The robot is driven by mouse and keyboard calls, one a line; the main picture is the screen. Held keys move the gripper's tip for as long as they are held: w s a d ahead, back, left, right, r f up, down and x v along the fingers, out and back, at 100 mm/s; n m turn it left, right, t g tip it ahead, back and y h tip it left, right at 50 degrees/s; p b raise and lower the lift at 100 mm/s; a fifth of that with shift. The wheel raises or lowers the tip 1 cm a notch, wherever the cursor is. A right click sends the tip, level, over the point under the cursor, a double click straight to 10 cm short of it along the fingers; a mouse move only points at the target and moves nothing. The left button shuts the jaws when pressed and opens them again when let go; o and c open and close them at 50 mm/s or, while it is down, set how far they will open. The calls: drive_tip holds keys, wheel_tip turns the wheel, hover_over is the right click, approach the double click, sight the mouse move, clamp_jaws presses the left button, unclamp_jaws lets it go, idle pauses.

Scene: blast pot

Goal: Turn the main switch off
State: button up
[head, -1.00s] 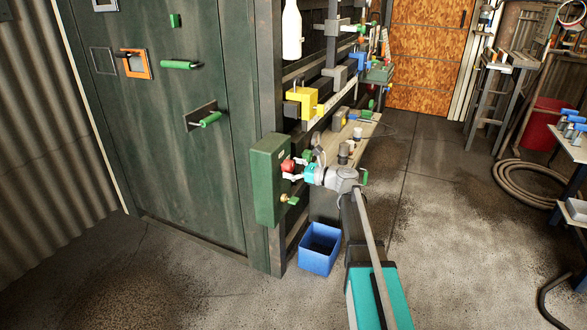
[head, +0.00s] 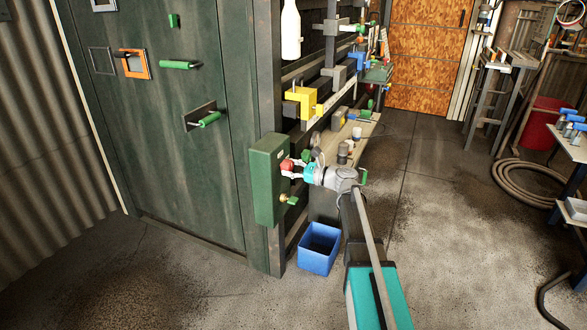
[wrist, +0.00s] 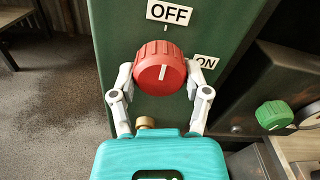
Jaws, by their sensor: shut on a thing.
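The main switch is a red ribbed round knob (wrist: 160,66) on the front of a green box (head: 268,185); it also shows in the head view (head: 286,166). A white line on the knob face is nearly upright, with its top leaning slightly right. The OFF label (wrist: 169,12) is above the knob and the ON label (wrist: 206,62) is to its upper right. My gripper (wrist: 161,76) is shut on the knob, one finger on each side. In the head view my gripper (head: 291,169) reaches the box from the right.
A brass fitting with a green handle (head: 288,199) is on the box below the knob. A blue bin (head: 319,249) stands on the floor beneath. A shelf rack with a yellow block (head: 301,101) is behind the box.

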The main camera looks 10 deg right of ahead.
drive_tip(key=shift+s, duration=0.1)
drive_tip(key=o, duration=1.1)
drive_tip(key=shift+d, duration=0.1)
drive_tip(key=v, duration=1.1)
drive_tip(key=shift+s+d, duration=0.25)
drive_tip(key=shift+d, duration=0.05)
